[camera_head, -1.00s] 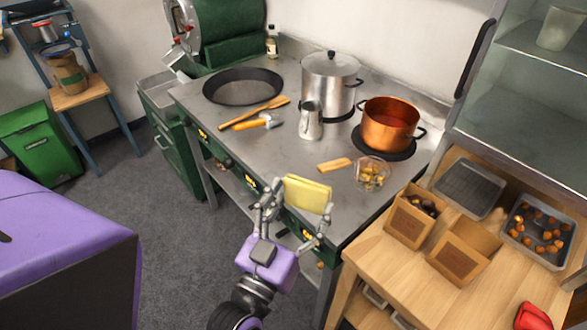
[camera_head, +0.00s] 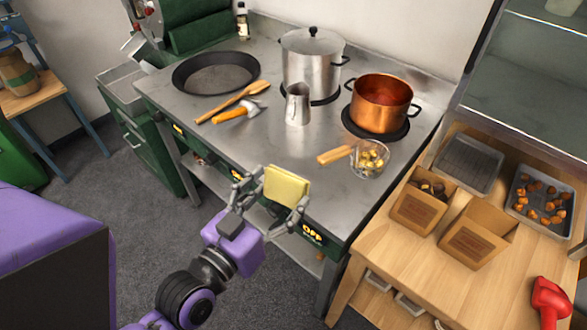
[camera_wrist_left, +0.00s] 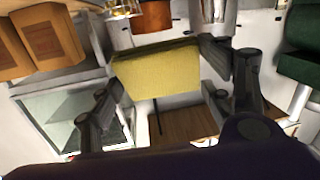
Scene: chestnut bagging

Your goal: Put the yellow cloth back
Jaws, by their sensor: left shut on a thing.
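The yellow cloth (camera_head: 285,185) is a folded rectangle held in my left gripper (camera_head: 272,200). The gripper is shut on it at the front edge of the steel stove counter (camera_head: 225,135), between my camera and the counter front. In the left wrist view the cloth (camera_wrist_left: 157,72) sits between the two dark fingers, and behind it the stove things show upside down. Whether the cloth touches the counter edge cannot be told. My right gripper is not in view.
A glass bowl with yellow pieces (camera_head: 369,160) and a wooden handle (camera_head: 335,155) are near the cloth. A copper pot (camera_head: 381,105), steel pot (camera_head: 311,68), pitcher (camera_head: 298,104) and black pan (camera_head: 215,73) stand behind.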

